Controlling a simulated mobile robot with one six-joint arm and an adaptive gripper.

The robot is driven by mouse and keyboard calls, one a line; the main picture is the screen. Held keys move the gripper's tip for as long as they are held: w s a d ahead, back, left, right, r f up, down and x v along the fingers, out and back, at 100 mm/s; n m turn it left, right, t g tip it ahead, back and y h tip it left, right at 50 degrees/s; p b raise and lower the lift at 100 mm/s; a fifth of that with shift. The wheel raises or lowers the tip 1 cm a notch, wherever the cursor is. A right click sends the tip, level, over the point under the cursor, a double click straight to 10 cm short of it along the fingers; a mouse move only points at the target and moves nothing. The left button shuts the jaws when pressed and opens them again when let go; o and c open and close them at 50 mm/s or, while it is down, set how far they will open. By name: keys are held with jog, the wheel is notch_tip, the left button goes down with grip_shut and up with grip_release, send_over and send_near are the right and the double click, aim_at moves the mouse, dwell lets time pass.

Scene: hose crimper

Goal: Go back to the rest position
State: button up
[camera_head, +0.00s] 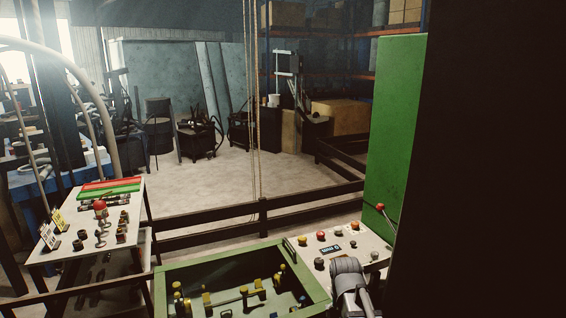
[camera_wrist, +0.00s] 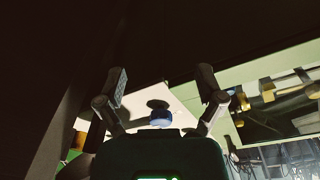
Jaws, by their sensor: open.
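My gripper (camera_wrist: 161,72) shows in the wrist view with its two fingers spread apart and nothing held between them. A blue round knob or button (camera_wrist: 160,118) on a pale panel shows between the fingers, beyond the gripper body; I cannot tell the distance. In the head view a grey part of my arm (camera_head: 350,285) reaches up from the bottom edge, over the front of the right control panel (camera_head: 345,249). The fingers cannot be made out in the head view.
The panel has several coloured buttons, including a red one (camera_head: 321,236). A green open bin (camera_head: 225,258) with brass fittings stands left of it. A table (camera_head: 60,255) with small parts stands further left. A green cabinet (camera_head: 395,140) and dark railings (camera_head: 262,215) are behind.

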jog(key=s+f+n+g+b, duration=0.1)
jog(key=s+f, duration=0.1)
jog(key=s, duration=0.8)
jog(key=shift+f+y+b, duration=0.3)
jog(key=shift+b, duration=0.05)
